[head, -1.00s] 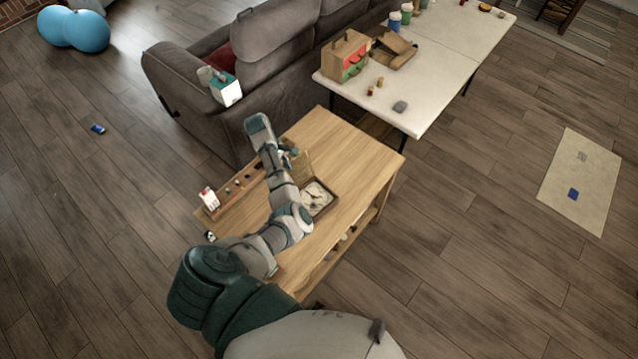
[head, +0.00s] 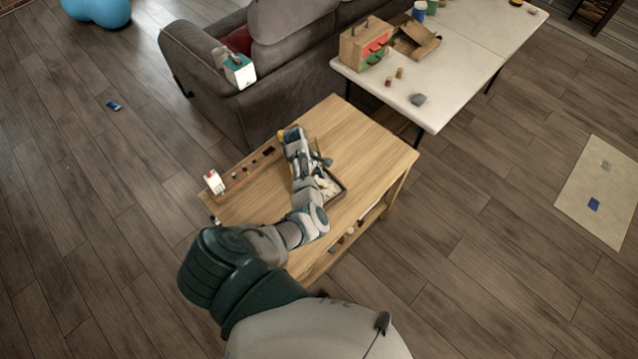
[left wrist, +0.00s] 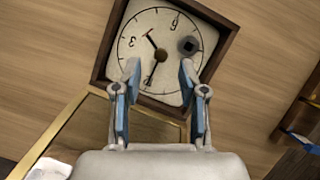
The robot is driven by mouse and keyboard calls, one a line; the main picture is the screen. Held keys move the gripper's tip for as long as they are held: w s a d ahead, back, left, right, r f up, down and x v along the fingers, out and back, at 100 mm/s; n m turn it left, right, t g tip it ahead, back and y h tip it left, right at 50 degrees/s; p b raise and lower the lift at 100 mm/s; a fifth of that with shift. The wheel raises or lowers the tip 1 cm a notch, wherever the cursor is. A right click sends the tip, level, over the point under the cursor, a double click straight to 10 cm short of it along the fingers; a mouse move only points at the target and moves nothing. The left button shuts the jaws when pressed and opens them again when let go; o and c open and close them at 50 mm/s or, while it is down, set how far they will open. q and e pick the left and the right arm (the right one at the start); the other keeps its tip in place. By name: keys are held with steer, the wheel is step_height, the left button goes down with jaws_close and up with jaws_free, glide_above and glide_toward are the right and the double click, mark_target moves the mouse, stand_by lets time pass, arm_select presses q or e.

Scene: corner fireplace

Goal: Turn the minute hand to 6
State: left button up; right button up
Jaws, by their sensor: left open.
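The clock is a pale square face in a dark wooden frame (head: 340,194) on the wooden table. It shows larger in the left wrist view, where the clock face (left wrist: 206,28) appears turned, with 6 at the top and 3 at the left. A short dark hand points up and left. A longer, thin minute hand (left wrist: 151,80) points down, away from the 6. My right gripper is not in view.
A wooden-framed panel (left wrist: 72,118) lies beside the clock, under my gripper. A narrow wooden rack (head: 243,174) with small items and a red-and-white box (head: 214,182) stand along the table's left side. The table's right part (head: 372,150) is clear. A sofa (head: 205,75) stands behind.

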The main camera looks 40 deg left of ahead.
mark_target(321, 188)
arm_select(q)
steer(key=shift+x, duration=1.3)
steer(key=shift+d, duration=0.1)
steer(key=shift+c, duration=1.2)
jaws_close()
